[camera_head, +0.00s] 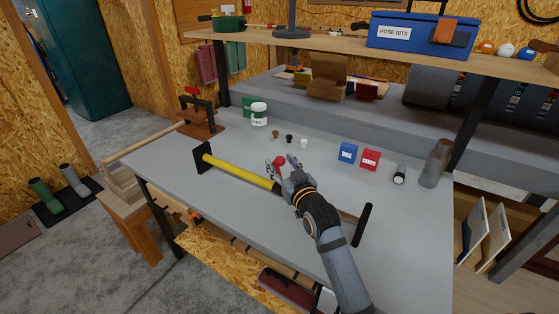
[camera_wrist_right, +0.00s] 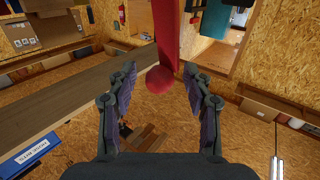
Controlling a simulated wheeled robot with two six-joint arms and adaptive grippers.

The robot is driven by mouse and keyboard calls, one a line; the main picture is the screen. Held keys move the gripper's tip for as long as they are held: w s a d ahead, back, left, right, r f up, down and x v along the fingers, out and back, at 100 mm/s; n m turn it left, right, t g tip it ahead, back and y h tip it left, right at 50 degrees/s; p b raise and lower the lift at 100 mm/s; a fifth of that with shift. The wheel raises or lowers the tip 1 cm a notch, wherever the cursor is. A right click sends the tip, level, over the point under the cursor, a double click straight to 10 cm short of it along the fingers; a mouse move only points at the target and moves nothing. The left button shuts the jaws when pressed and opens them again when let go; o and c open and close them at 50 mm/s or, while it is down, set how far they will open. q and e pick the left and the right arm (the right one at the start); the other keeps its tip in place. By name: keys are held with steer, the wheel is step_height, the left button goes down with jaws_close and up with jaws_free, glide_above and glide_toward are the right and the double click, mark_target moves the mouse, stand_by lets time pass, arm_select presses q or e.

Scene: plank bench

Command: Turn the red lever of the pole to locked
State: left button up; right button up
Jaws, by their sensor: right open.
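The pole lies on the grey bench, with a yellow tube (camera_head: 240,171), a black pad (camera_head: 200,159) at its left end and a black end (camera_head: 363,225) at the right. The red lever (camera_head: 280,161) shows as a red ball between my right gripper's fingers (camera_head: 283,167). In the wrist view the red lever (camera_wrist_right: 168,35) comes down from the top and ends in a ball between the open fingertips (camera_wrist_right: 160,68). Neither finger visibly touches it. The hand hides the pole's middle and the lever's base. My left gripper is out of view.
A white jar (camera_head: 259,114) and a clamp (camera_head: 197,112) stand behind. The bench is clear in front of the pole.

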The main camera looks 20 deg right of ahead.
steer(key=shift+w, duration=0.7)
steer(key=c, duration=1)
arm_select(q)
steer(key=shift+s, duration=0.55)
arm_select(e)
jaws_close()
